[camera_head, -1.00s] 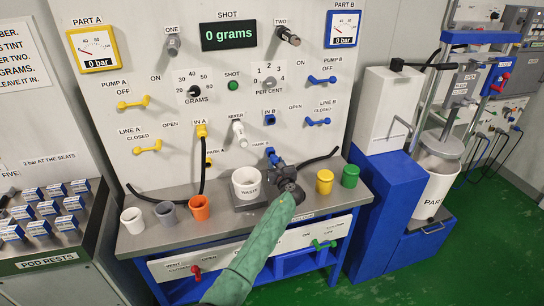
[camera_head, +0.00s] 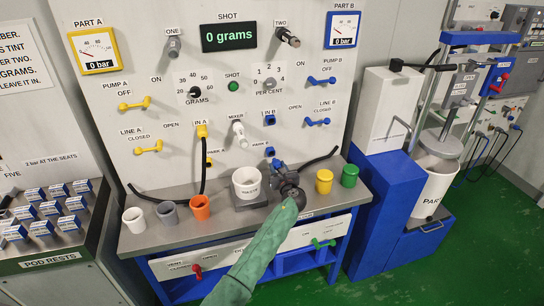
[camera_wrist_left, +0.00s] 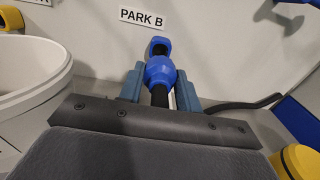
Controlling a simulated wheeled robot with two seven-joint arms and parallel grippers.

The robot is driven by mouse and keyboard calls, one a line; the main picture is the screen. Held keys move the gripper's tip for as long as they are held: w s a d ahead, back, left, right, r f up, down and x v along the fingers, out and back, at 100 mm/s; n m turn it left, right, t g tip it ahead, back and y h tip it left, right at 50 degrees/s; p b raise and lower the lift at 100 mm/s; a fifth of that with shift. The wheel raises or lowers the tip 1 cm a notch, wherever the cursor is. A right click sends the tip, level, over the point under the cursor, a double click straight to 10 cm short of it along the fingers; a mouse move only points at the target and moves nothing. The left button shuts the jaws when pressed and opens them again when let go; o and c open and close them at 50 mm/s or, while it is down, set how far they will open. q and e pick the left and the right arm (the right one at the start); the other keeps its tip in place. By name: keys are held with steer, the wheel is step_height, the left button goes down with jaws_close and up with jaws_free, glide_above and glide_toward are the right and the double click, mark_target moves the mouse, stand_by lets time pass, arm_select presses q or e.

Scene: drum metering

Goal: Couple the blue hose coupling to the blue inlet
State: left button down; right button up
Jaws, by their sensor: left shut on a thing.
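My left gripper (camera_head: 287,184) reaches over the bench in front of the panel. It is shut on the blue hose coupling (camera_wrist_left: 161,72), which sits between the two fingers (camera_wrist_left: 159,90) in the left wrist view. The blue inlet (camera_head: 269,120), labelled IN B, is higher on the panel, apart from the gripper. My right gripper is not in view.
A white cup (camera_head: 246,184) stands left of the gripper; yellow (camera_head: 324,182) and green (camera_head: 349,176) cups stand right. A black hose (camera_head: 318,161) lies behind them. The mixer nozzle (camera_head: 238,133) projects left of the inlet. The panel between holder and inlet is clear.

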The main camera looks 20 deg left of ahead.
arm_select(q)
steer(key=shift+s, duration=0.1)
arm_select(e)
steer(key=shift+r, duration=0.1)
